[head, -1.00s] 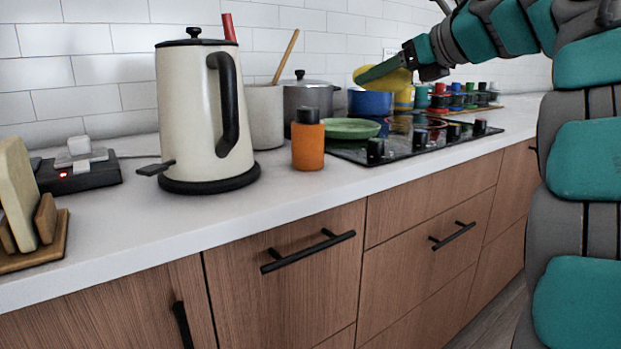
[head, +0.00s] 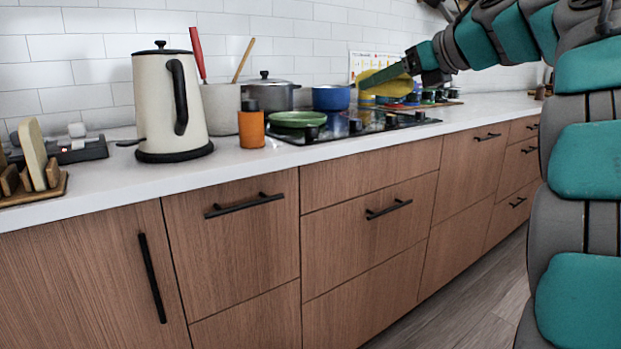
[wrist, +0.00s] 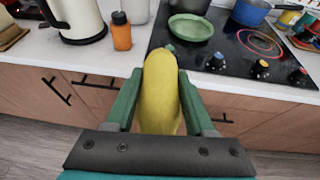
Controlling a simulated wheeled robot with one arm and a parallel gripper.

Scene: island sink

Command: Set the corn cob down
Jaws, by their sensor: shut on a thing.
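The corn cob (wrist: 160,90) is yellow with a small green tip and lies lengthwise between my gripper's two green fingers in the wrist view. My gripper (wrist: 160,98) is shut on it. In the wrist view the cob's tip overlaps the counter's front edge, with the drawer fronts below. In the head view the cob (head: 392,84) is partly hidden behind a green finger of my gripper (head: 384,76), held in the air in front of the cooktop's far end.
The white counter (head: 225,165) holds a cream kettle (head: 160,105), an orange bottle (head: 251,127), a pot (head: 272,97) and a black cooktop (wrist: 240,45). On the cooktop are a green dish (wrist: 190,27) and a blue pan (wrist: 250,11). One ring (wrist: 260,42) glows red. Counter beside the bottle is clear.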

